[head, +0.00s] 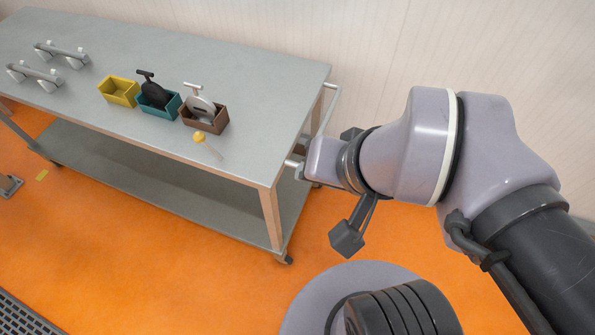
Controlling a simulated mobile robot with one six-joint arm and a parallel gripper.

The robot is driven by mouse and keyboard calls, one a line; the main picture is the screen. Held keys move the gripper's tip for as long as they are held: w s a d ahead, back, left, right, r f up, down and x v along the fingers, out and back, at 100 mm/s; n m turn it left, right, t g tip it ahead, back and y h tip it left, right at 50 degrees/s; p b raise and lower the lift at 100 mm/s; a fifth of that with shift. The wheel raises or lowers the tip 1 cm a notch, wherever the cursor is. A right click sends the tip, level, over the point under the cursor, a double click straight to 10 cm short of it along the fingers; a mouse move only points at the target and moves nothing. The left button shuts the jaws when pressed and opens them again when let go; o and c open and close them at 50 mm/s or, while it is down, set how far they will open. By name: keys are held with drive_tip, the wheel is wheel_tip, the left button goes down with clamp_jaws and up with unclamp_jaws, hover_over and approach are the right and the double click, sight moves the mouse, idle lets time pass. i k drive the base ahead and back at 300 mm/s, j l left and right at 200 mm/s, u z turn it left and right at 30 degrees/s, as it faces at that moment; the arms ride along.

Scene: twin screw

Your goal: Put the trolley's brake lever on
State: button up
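The trolley (160,150) is a grey metal table with a lower shelf and castors, standing at left and centre. A short pale lever with a yellow ball knob (199,136) stands at its front edge, tilted with the knob up and left; it looks like the brake lever, but whether it is on or off I cannot tell. My gripper (308,176) is at the trolley's right end, near the push handle (328,115), to the right of the lever and apart from it. Its fingers are mostly hidden by my wrist, and I see nothing held.
Yellow (119,90), teal (158,107) and brown (206,118) boxes stand on the top, the teal and brown ones holding dark and silver handled items. Two bar handles (48,67) sit at far left. A pale wall stands behind. The orange floor in front is mostly clear.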

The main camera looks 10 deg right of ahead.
sight(199, 136)
drive_tip(key=i+j, duration=0.3)
drive_tip(key=j, duration=0.2)
drive_tip(key=i+j, duration=0.25)
drive_tip(key=j, duration=0.2)
drive_tip(key=i+j, duration=0.3)
drive_tip(key=j, duration=0.2)
drive_tip(key=u, duration=0.05)
